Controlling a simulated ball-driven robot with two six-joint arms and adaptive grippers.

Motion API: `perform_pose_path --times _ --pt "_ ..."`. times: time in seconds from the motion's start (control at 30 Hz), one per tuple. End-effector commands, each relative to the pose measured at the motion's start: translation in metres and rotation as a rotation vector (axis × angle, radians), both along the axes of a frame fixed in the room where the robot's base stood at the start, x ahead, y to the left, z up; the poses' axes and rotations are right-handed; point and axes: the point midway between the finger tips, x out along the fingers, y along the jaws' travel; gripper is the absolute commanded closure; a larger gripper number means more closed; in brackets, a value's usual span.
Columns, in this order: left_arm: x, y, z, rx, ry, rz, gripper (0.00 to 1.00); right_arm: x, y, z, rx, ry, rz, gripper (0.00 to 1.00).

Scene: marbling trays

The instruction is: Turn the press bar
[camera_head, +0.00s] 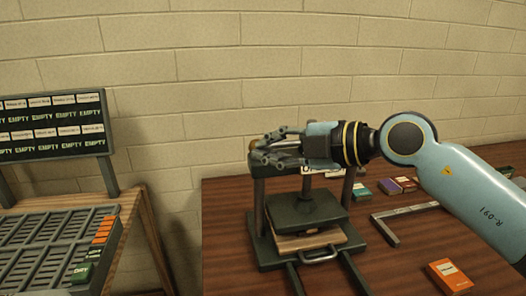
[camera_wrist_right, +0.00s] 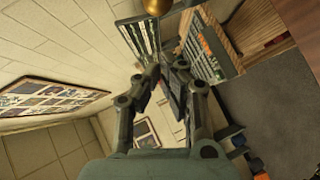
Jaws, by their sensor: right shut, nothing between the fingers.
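The dark green press (camera_head: 305,208) stands on the wooden table in the head view, with upright posts, a flat plate and a base. A brown-gold knob (camera_head: 253,145) shows at the upper left of the press, right by my fingertips. A brass ball (camera_wrist_right: 157,6) shows at the top edge of the right wrist view. Most of the press bar is hidden behind my right gripper (camera_head: 266,148), which lies across the top of the press from the right. In the right wrist view its fingers (camera_wrist_right: 163,74) are together with nothing between them. I cannot tell whether they touch the knob. My left gripper is out of view.
A slatted rack (camera_head: 45,245) and a board marked EMPTY (camera_head: 52,130) stand at the left. On the table (camera_head: 400,262) are an orange box (camera_head: 449,275), a metal square (camera_head: 386,231) and several small boxes (camera_head: 405,184). A brick wall (camera_head: 250,60) stands behind.

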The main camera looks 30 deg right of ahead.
Motion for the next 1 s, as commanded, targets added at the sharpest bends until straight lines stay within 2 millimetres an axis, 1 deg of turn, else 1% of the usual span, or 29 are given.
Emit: perform_pose_path --times 0.03,0.1,0.2,0.3,0.43,0.77,0.87,1.0 --pt "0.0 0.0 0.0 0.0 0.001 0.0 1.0 0.008 0.006 0.0 0.008 -0.003 0.0 1.0" --pt "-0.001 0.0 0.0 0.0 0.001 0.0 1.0 0.018 0.0 -0.007 0.002 0.0 -0.001 1.0" --pt "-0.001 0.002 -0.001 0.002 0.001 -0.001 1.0 0.029 -0.004 -0.012 0.0 -0.001 0.0 1.0" --pt "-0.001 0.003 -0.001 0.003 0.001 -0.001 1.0 0.036 -0.006 -0.015 0.002 0.0 0.0 1.0" --pt "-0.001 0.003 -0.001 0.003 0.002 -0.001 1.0 0.039 -0.007 -0.017 0.0 -0.001 0.001 1.0" --pt "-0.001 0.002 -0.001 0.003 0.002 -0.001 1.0 0.04 -0.007 -0.017 0.0 -0.001 0.001 1.0" --pt "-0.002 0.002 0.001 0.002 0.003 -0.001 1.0 0.041 -0.007 -0.016 0.001 0.0 0.003 1.0" --pt "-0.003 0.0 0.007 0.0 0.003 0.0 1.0 0.048 -0.005 -0.015 0.003 0.0 0.011 1.0"
